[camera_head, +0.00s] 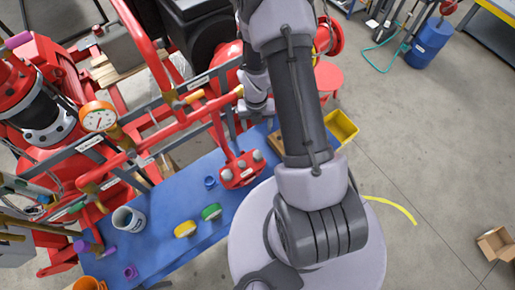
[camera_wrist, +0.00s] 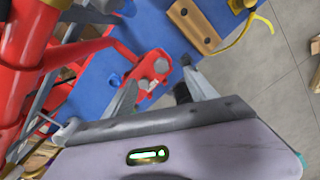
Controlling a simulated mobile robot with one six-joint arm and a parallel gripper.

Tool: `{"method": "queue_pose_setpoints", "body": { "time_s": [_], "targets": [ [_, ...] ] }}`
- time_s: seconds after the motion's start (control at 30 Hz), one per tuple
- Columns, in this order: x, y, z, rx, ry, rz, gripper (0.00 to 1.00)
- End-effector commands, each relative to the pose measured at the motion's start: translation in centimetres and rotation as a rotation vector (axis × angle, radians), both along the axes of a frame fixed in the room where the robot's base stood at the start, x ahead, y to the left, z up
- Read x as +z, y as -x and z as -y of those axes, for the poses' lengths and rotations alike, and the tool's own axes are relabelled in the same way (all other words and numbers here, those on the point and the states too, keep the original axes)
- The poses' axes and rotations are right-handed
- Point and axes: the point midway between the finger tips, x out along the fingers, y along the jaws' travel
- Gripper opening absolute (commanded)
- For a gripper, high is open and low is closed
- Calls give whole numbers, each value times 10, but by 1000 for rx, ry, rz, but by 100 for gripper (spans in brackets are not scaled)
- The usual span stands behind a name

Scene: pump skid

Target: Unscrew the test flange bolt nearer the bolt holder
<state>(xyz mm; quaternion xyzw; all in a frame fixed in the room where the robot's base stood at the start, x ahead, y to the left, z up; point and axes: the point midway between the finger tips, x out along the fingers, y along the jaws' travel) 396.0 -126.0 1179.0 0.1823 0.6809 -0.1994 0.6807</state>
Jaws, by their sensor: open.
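The red test flange (camera_head: 240,180) sits over the blue bench and carries grey bolt heads. The bolt nearer the bolt holder (camera_head: 257,155) is at the flange's right end; it also shows in the wrist view (camera_wrist: 161,66). Another bolt (camera_head: 227,175) is at the left end. The bolt holder seems to be the brown block with holes (camera_wrist: 193,25), partly hidden by my arm in the head view. My gripper (camera_wrist: 160,76) is open and empty, its fingers spread on either side of the flange in the picture. Whether they touch it I cannot tell.
Red pipes (camera_head: 157,140) and a gauge (camera_head: 98,116) stand left of the flange. On the blue bench (camera_head: 160,210) are a mug (camera_head: 129,219), a yellow knob (camera_head: 185,229) and a green knob (camera_head: 211,212). A yellow bin (camera_head: 341,126) is at its right end.

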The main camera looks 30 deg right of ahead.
Motion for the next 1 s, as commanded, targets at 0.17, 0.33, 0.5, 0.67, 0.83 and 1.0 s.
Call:
{"method": "queue_pose_setpoints", "body": {
  "time_s": [0.17, 0.33, 0.5, 0.67, 0.83, 1.0],
  "targets": [
    [-32, -13, 7, -371, 16, 17, 66],
    [-24, 2, -1, -705, 4, 24, 66],
    [-11, 21, -12, -900, -14, 22, 66],
    [-9, 26, -15, -943, -18, 16, 66],
    [-50, 27, -15, -941, -17, 12, 66],
    [-99, 27, -15, -940, -17, 12, 66]
  ]
}}
